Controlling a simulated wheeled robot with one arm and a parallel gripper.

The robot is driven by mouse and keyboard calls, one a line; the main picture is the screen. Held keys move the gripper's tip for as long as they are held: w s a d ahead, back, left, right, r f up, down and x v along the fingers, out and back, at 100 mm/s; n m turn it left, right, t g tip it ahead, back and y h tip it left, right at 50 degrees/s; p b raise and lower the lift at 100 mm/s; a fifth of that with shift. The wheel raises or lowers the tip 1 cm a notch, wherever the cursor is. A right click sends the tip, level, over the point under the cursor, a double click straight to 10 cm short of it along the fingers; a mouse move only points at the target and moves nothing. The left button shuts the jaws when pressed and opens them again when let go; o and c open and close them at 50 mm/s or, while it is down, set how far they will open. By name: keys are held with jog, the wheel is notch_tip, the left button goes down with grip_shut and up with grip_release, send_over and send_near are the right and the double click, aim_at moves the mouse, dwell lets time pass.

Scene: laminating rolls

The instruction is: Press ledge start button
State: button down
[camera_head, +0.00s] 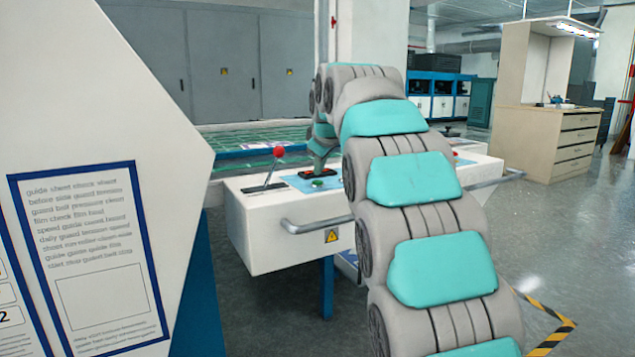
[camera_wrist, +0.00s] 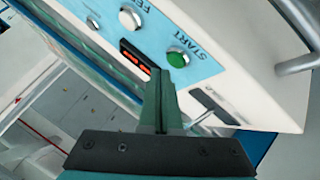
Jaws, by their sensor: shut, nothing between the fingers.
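The green start button (camera_wrist: 178,57) is round, in a metal ring, with "START" printed beside it on a light blue panel (camera_wrist: 205,72). In the head view the green button (camera_head: 318,183) shows on top of the white ledge (camera_head: 262,228). My gripper (camera_wrist: 161,78) is shut and empty, with its fingers pointing at the panel. Its tips appear just below and left of the button in the wrist view. In the head view my gripper (camera_head: 318,172) is small and just behind the button. Whether the tips touch anything cannot be told.
A lever with a red knob (camera_head: 279,152) stands left of the button. A red display (camera_wrist: 134,58) and a white button (camera_wrist: 130,19) share the panel. A metal rail (camera_head: 312,226) runs along the ledge front. A large white machine panel (camera_head: 120,110) fills the left.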

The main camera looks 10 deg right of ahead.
jog(key=shift+f, duration=0.1)
dwell(0.5)
jog(key=shift+f, duration=0.3)
